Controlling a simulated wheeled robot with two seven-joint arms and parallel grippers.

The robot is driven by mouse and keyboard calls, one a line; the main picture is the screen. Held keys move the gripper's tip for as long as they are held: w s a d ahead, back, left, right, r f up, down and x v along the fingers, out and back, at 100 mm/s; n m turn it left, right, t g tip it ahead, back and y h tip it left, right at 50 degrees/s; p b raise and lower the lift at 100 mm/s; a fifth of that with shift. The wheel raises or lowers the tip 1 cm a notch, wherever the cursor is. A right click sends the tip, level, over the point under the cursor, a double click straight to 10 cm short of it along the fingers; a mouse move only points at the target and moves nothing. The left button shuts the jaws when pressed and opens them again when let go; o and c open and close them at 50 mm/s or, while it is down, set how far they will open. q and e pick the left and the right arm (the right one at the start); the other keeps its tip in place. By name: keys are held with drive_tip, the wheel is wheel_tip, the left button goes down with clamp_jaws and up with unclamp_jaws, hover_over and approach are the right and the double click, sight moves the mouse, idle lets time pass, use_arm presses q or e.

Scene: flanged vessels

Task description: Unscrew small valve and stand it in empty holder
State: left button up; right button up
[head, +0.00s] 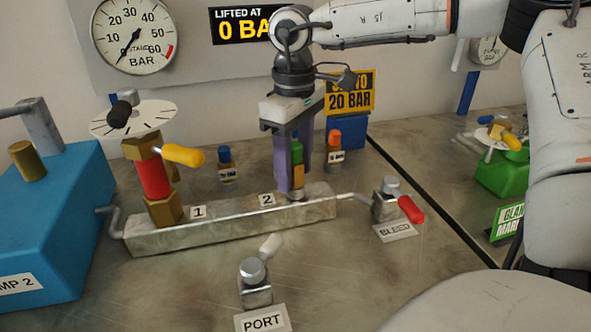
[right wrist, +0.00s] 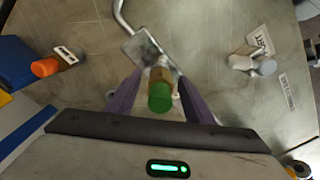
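The small valve (head: 297,172), with a green cap and an orange band, stands upright at position 2 of the metal manifold (head: 235,222). Its green cap (right wrist: 160,97) also shows in the right wrist view. My right gripper (head: 292,180) comes down from above with its purple fingers on either side of the valve. In the right wrist view the gripper (right wrist: 160,90) has the valve between its fingers, but contact is unclear. No empty holder can be made out; the gripper hides part of the area behind. My left gripper is not in view.
A gauge valve (head: 155,180) with a yellow handle stands at position 1. Blue-capped (head: 225,160) and orange-capped (head: 334,143) pieces stand behind the manifold. A red-handled bleed valve (head: 390,198) is to the right, and the port (head: 254,280) is in front. A blue pump (head: 50,225) is at left.

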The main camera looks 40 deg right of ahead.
sight(295, 144)
wheel_tip(295, 144, up, 9)
drive_tip(key=shift+p, duration=0.3)
drive_tip(key=shift+r, duration=0.7)
drive_tip(key=shift+c, duration=0.3)
